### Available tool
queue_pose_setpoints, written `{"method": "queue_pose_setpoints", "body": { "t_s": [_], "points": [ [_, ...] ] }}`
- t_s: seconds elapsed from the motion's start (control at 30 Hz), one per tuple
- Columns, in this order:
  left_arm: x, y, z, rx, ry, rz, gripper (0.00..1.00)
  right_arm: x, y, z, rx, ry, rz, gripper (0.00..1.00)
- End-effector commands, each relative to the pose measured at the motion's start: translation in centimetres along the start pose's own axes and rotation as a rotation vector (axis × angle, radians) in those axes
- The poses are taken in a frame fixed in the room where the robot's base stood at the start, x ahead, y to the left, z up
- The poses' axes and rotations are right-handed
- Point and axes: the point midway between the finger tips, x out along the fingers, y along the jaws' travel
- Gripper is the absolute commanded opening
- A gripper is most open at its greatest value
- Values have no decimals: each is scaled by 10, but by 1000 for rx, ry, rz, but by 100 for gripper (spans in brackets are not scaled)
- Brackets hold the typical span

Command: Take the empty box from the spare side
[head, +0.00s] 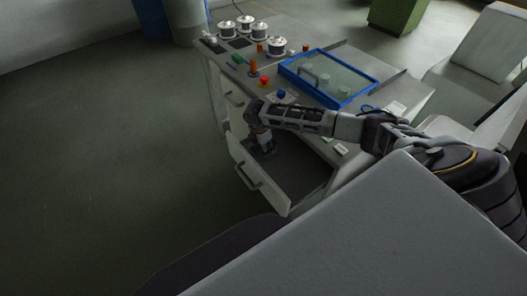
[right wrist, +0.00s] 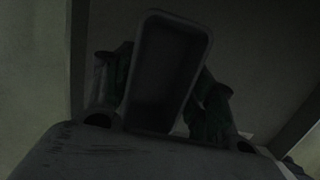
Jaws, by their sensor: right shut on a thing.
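My right gripper (head: 264,146) reaches down over the open lower drawer (head: 262,180) of the workbench. In the right wrist view, the gripper (right wrist: 160,88) is shut on a small dark open-topped box (right wrist: 168,60), with one finger on each side of it. The box looks empty, though the picture is very dark. In the head view I cannot make out the box apart from the gripper. I cannot tell whether it touches the drawer floor. My left gripper is not in view.
An upper drawer (head: 234,97) sits above the open one. The floor (head: 110,150) at left is clear.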

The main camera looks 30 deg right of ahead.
Motion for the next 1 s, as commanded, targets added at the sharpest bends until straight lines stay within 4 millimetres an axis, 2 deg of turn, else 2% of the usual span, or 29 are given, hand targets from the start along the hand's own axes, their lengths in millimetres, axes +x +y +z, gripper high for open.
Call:
{"method": "queue_pose_setpoints", "body": {
  "t_s": [0.07, 0.47, 0.67, 1.0],
  "points": [
    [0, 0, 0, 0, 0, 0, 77, 0, 0, 0, 0, 0, 0, 28],
    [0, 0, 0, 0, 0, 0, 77, -6, 0, 1, 0, 0, 1, 28],
    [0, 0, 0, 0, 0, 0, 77, -25, 1, 4, 0, -1, 2, 28],
    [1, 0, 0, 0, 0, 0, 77, -74, 1, 12, 0, -1, 2, 28]
  ]
}}
